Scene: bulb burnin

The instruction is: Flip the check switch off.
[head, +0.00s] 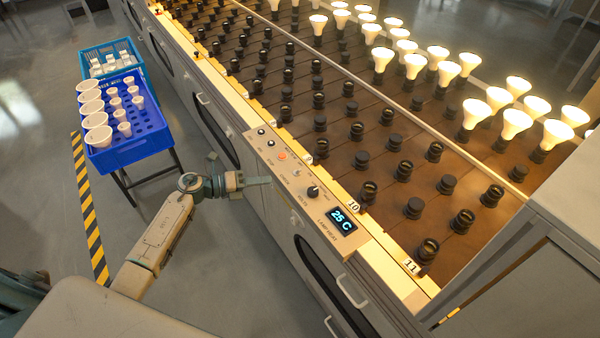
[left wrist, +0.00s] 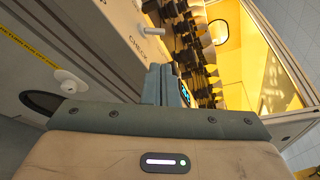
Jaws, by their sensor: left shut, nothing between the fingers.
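The check switch (left wrist: 152,31) is a pale lever sticking out from the panel in the left wrist view, by the word CHECK. In the head view the control panel (head: 330,212) lies on the rack's near edge, with small knobs, an orange button and a display reading 25 C. I cannot tell the switch's on or off position. My left gripper (head: 268,181) is shut and empty, beside the panel's near edge. Its closed fingers (left wrist: 165,84) show below the lever in the wrist view, apart from it. My right gripper is not in view.
The long burn-in rack holds rows of black sockets and several lit bulbs (head: 512,122). Cabinet doors with handles (head: 350,292) line its near side. Floor between is clear.

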